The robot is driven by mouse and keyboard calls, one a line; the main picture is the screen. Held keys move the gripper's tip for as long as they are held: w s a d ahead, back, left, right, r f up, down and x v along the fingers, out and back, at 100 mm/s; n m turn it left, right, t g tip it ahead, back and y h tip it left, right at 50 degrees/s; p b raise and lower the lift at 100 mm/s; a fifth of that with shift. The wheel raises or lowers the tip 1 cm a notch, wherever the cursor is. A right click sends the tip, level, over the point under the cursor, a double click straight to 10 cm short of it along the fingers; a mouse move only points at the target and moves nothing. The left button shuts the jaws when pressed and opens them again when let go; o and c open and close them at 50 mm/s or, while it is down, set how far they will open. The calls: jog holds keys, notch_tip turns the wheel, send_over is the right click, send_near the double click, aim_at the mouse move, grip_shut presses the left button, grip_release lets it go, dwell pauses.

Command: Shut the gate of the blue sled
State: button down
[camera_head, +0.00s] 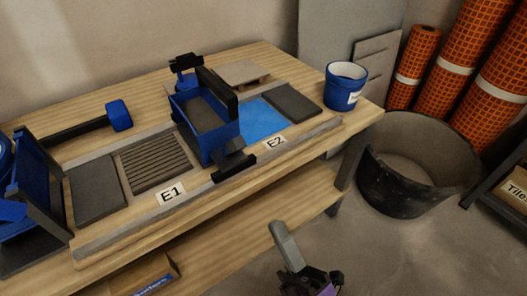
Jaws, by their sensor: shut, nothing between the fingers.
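The blue sled (208,138) is an open-topped blue box with grey inside. It stands on the bench between the E1 and E2 labels. A dark upright plate with a thick black top bar (217,88) runs along its right side and rises above the box; I cannot tell for sure that this is the gate, or whether it is raised. Black grips stick out at the sled's front and back. My gripper (280,230) is low in front of the bench, apart from the sled. Its grey fingers are together and empty.
A blue bucket (344,87) stands at the bench's right end. Dark slabs (292,103) flank the sled. A black tub (415,165) stands on the floor at right.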

aim_at(232, 147)
jog(key=shift+s+r+n, duration=0.2)
jog(key=shift+n, duration=0.2)
jog(key=b+x, duration=0.2)
jog(key=x, duration=1.2)
jog(key=shift+r+p, duration=0.25)
jog(key=shift+p, duration=0.15)
